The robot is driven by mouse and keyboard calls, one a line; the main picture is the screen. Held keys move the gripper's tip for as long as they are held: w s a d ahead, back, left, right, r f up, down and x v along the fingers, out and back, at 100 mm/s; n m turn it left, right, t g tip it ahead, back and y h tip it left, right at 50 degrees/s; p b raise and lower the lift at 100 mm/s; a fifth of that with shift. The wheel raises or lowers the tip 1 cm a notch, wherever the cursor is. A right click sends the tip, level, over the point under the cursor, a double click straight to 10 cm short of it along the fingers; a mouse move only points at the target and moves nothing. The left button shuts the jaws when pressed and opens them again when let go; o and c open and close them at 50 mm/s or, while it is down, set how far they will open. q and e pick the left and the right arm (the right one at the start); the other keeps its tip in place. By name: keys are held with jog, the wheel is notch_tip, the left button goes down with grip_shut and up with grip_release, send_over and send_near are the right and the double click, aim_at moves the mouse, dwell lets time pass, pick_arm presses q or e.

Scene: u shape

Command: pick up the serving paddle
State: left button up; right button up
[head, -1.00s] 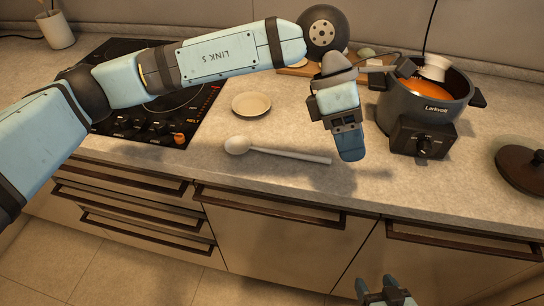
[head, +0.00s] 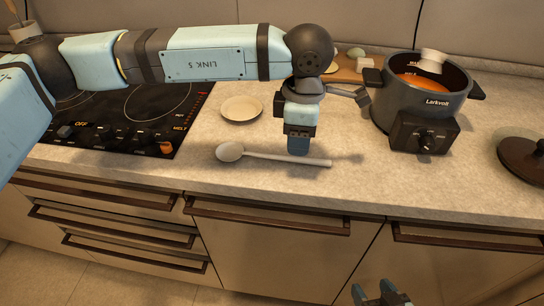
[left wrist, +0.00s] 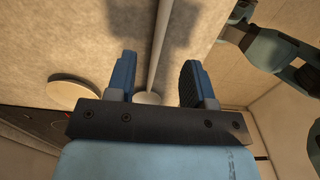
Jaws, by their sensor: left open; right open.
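The serving paddle (head: 262,155), pale and spoon-shaped, lies on the counter near its front edge, bowl at the left and handle to the right. My left gripper (head: 299,149) points down over the handle, open. In the left wrist view, the paddle's handle (left wrist: 161,38) runs between the two spread fingers of the left gripper (left wrist: 158,70), with a gap on both sides. Whether the fingertips touch the counter cannot be told. My right gripper (head: 382,293) is open and empty at the bottom of the head view, low in front of the cabinets.
A small plate (head: 242,108) lies behind the paddle. A black cooktop (head: 120,118) is at the left. A dark slow cooker (head: 428,105) stands at the right, with a dark lid (head: 522,160) beside it. A cutting board (head: 347,70) is at the back.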

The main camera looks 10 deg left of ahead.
aim_at(272, 157)
pick_arm(q)
notch_tip(272, 157, down, 5)
jog(key=shift+d+f+b, duration=0.1)
jog(key=shift+f+b, duration=0.05)
jog(key=shift+b, duration=0.2)
grip_shut()
